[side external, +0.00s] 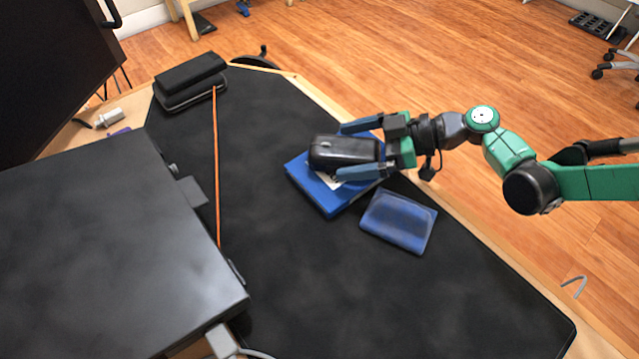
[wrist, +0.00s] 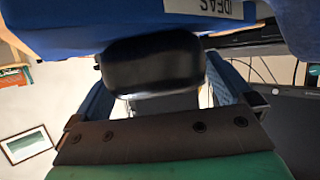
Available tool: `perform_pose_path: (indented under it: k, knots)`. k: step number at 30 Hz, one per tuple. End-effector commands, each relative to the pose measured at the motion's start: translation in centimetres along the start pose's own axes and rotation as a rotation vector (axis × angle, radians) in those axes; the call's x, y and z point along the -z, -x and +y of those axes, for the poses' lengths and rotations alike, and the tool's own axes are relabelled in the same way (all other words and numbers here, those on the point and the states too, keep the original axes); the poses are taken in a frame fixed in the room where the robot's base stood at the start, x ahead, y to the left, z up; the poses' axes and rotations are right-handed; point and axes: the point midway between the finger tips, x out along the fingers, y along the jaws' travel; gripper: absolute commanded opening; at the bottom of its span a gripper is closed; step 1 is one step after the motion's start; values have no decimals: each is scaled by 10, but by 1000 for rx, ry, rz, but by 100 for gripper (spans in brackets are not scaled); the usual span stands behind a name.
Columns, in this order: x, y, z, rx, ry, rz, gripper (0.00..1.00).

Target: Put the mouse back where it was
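The mouse, a black rounded block (side external: 340,150), is over a blue box-like folder crate (side external: 312,190) in the side external view. I cannot tell whether it rests on the crate or hangs just above it. My gripper (side external: 356,151) reaches in from the right, with one blue finger along each long side of the mouse. In the wrist view the mouse (wrist: 155,65) fills most of the space between the fingers (wrist: 158,85), beside the blue crate (wrist: 90,35) with a white "IDEAS" label. Whether the fingers press on the mouse is unclear.
A second blue folder-like item (side external: 399,221) lies just right of the crate on the black table mat (side external: 270,280). A black case (side external: 190,78) is at the back left, and an orange stick (side external: 216,165) lies left of centre. A large dark box (side external: 110,255) stands front left.

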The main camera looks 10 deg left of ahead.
Motion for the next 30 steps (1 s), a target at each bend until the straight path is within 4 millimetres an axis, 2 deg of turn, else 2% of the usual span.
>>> perform_pose_path:
  k: [4,14,20,23,26,30]
  knots:
    - [-2,2,0,-1,-1,0,100]
    - [-2,49,1,-3,-2,-1,100]
    - [7,74,6,-51,-73,-62,100]
    - [16,102,10,-130,-180,-145,100]
    - [24,139,9,-248,-316,-240,100]
    - [27,191,-4,-433,-496,-346,100]
